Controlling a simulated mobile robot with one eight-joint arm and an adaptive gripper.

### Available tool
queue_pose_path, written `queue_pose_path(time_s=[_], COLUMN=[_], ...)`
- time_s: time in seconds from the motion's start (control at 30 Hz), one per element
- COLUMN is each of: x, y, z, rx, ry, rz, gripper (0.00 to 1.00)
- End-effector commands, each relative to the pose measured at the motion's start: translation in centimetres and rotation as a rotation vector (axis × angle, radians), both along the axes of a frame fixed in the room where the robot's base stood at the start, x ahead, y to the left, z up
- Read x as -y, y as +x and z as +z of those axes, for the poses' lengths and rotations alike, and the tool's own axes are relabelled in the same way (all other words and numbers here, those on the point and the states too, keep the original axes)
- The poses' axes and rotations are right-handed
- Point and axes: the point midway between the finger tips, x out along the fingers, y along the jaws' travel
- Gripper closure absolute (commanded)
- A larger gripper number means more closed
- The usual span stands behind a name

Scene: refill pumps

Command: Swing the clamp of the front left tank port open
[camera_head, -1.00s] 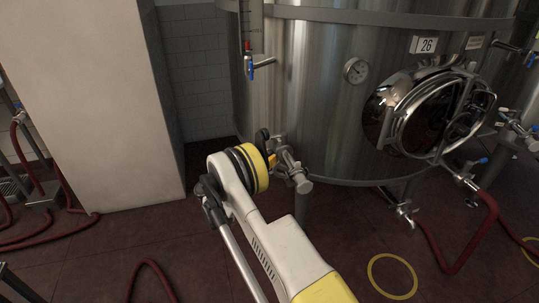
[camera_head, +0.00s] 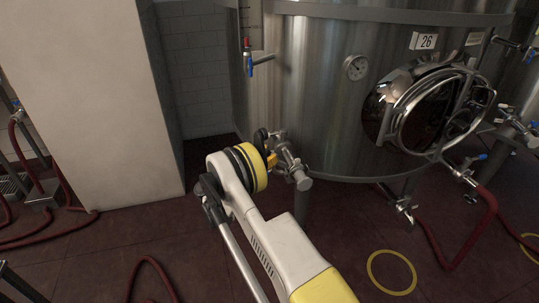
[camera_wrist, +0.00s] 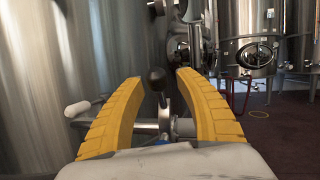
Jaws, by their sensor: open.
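The front left tank port (camera_head: 301,182) is a short metal pipe low on the big steel tank, close to the end of my arm in the head view. My gripper (camera_wrist: 158,82) is open, its two yellow fingers on either side of the port fitting in the wrist view. Between them stands a black ball knob (camera_wrist: 158,78) on a metal stem, with the metal port fitting (camera_wrist: 183,127) behind and below it. A pale rounded handle (camera_wrist: 77,108) sticks out past the left finger. I cannot tell whether the fingers touch anything. The clamp's details are partly hidden.
The steel tank wall (camera_head: 320,100) rises close behind the port. A round manway door (camera_head: 430,112) and a red hose (camera_head: 470,250) are to the right. A white pillar (camera_head: 95,100) stands at left. Red hoses also lie on the left floor.

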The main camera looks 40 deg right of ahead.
Motion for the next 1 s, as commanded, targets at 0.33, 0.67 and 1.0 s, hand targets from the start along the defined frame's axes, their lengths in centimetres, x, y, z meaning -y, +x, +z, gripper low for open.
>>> queue_pose_path(time_s=[0.33,0.67,1.0], x=[-5.9,-10.8,-11.2], y=[0.7,1.2,1.2], z=[-1.9,-3.5,-3.7], rx=[0.000,0.000,0.000], ry=[0.000,0.000,0.000], rz=[0.003,0.001,-0.001], gripper=[0.59,0.59,0.59])
